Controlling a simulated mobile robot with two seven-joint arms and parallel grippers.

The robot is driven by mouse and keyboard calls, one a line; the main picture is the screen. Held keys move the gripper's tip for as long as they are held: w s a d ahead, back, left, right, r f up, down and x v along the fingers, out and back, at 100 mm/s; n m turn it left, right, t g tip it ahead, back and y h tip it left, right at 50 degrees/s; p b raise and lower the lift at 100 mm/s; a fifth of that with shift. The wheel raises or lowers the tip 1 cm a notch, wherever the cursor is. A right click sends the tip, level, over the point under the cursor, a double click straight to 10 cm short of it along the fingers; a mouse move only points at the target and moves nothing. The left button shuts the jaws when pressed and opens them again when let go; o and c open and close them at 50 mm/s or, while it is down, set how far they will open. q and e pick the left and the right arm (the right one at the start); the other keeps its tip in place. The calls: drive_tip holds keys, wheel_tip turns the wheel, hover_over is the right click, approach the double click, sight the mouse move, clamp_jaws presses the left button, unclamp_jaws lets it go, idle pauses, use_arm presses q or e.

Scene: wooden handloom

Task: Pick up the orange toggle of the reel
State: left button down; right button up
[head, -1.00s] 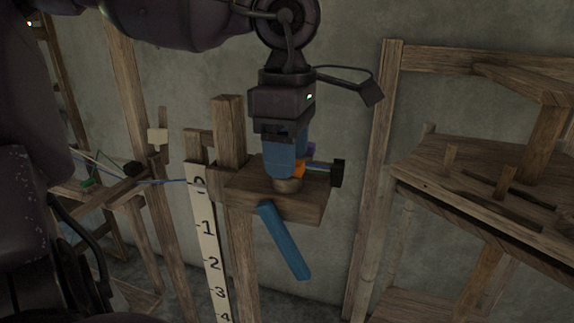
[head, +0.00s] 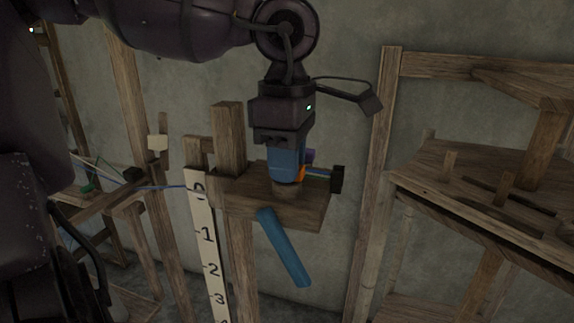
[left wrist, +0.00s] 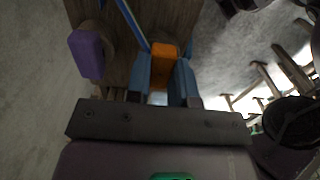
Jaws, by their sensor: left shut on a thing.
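My left gripper (head: 285,180) points down over the wooden block of the reel stand. Its blue fingers are shut on the orange toggle (left wrist: 164,52), which shows between them in the left wrist view. In the head view only a small edge of the orange toggle (head: 301,174) shows beside the fingers. The toggle sits over a short round wooden peg on the block (head: 250,202). Whether it still touches the peg is hidden. A purple toggle (left wrist: 87,53) is apart from the fingers, to their left in the wrist view. My right gripper is not in view.
A blue bar (head: 284,247) slants down below the block. A black-ended rod (head: 338,179) sticks out to its right. A numbered ruler (head: 206,235) stands at the left. A wooden frame with a shelf (head: 455,190) fills the right side.

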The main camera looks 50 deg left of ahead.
use_arm(q)
drive_tip(key=shift+r, duration=0.5)
wheel_tip(320, 180, up, 19)
drive_tip(key=shift+f+p, duration=0.15)
drive_tip(key=shift+p, duration=0.15)
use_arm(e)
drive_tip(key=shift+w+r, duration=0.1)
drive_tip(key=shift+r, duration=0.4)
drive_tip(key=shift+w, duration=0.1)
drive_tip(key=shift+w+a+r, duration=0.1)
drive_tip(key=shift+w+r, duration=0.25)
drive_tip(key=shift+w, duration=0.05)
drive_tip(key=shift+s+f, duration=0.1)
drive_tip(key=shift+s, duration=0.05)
